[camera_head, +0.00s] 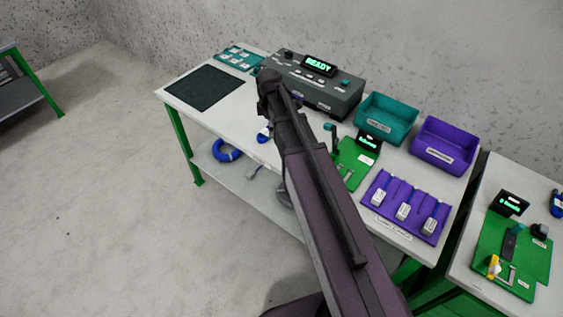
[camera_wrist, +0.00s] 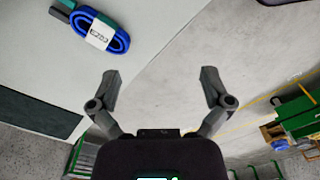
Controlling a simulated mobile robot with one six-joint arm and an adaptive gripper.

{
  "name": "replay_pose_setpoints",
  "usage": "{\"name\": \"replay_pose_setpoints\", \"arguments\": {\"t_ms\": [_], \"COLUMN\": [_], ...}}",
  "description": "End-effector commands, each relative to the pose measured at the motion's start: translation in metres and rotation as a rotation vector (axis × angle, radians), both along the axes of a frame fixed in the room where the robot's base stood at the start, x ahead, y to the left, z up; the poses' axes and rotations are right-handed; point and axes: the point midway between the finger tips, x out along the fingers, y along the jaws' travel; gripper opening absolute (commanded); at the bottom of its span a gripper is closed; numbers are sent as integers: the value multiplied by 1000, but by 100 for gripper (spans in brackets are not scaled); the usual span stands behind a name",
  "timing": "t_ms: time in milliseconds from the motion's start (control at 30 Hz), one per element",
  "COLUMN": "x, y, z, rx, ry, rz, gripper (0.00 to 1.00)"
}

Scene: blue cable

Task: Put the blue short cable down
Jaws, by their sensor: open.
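A blue coiled cable (camera_wrist: 112,38) with a white printed label and a dark connector end lies on the pale tabletop in the wrist view, at the upper left. My gripper (camera_wrist: 161,75) is open and empty, its fingers spread beyond the table edge, apart from the cable. In the head view a small blue and white piece (camera_head: 263,134) shows beside my arm near the table's front edge; it looks like the same cable, mostly hidden. My gripper cannot be made out in the head view, behind my arm.
A dark mat (camera_head: 204,87) lies at the table's left end. A grey READY box (camera_head: 335,97), teal bin (camera_head: 386,119), purple bin (camera_head: 443,146) and purple holder (camera_head: 405,208) occupy the table. Another blue coil (camera_head: 227,151) lies on the lower shelf.

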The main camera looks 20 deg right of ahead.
Motion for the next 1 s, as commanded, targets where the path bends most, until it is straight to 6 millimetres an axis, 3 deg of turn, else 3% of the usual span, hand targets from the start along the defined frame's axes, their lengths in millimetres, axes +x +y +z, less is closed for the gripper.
{"name": "replay_pose_setpoints", "arguments": {"t_ms": [33, 700, 1000], "x": [-15, -137, -166], "y": [1, 8, 9], "z": [0, 0, 0], "rx": [0, -1, -1], "ry": [0, 0, 0], "rz": [-72, -1084, -1354], "gripper": [99, 99, 99]}}
